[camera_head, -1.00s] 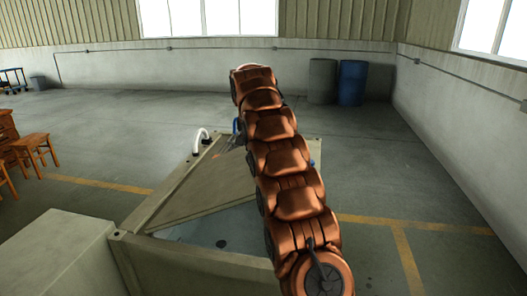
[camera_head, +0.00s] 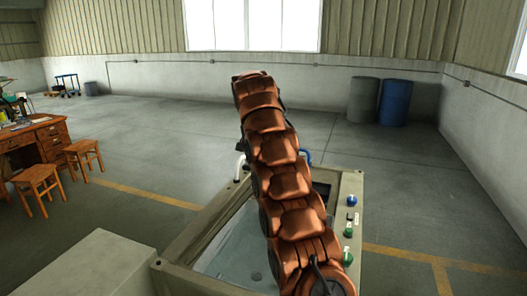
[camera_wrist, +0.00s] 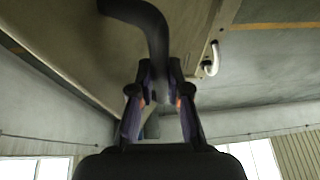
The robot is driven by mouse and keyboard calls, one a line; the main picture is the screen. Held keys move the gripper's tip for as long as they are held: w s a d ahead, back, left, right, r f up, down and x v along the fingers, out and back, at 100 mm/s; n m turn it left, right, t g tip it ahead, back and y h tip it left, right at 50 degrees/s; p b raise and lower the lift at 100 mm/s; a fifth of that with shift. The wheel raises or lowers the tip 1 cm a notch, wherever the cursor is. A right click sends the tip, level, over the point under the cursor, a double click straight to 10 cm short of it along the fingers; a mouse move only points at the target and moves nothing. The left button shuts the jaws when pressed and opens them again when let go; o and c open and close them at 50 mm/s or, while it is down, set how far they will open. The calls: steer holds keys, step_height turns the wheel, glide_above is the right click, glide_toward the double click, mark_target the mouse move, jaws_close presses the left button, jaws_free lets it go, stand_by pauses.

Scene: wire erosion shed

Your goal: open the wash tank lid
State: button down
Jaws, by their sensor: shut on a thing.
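The wash tank (camera_head: 200,234) stands in front of me, its top opening uncovered on the left with a pale, water-like surface inside. In the wrist view my gripper (camera_wrist: 160,84) is shut on a dark curved handle (camera_wrist: 150,25). The handle is on the broad tan panel of the lid (camera_wrist: 75,65), seen close up. In the head view my arm hides the gripper and handle, and I cannot make out the lid clearly.
A white bent pipe (camera_head: 240,165) rises at the back left. A pale box (camera_head: 80,268) is close at left. Stools (camera_head: 38,187), a desk and two drums (camera_head: 395,102) stand farther off on open floor.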

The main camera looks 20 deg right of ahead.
steer(key=shift+w+a+f, duration=0.15)
steer(key=shift+a+f, duration=0.25)
steer(key=shift+f, duration=0.05)
steer(key=c, duration=1.3)
jaws_free()
steer(key=shift+w, duration=0.2)
steer(key=shift+o, duration=0.8)
steer(key=shift+s+d+r, duration=0.1)
steer(key=shift+d+r, duration=0.1)
steer(key=shift+r, duration=0.05)
steer(key=shift+r, duration=0.3)
steer(key=shift+s+a+r, duration=0.15)
steer(key=shift+s+r, duration=0.05)
steer(key=shift+r, duration=0.05)
steer(key=shift+s+a, duration=0.3)
steer(key=shift+s, duration=0.05)
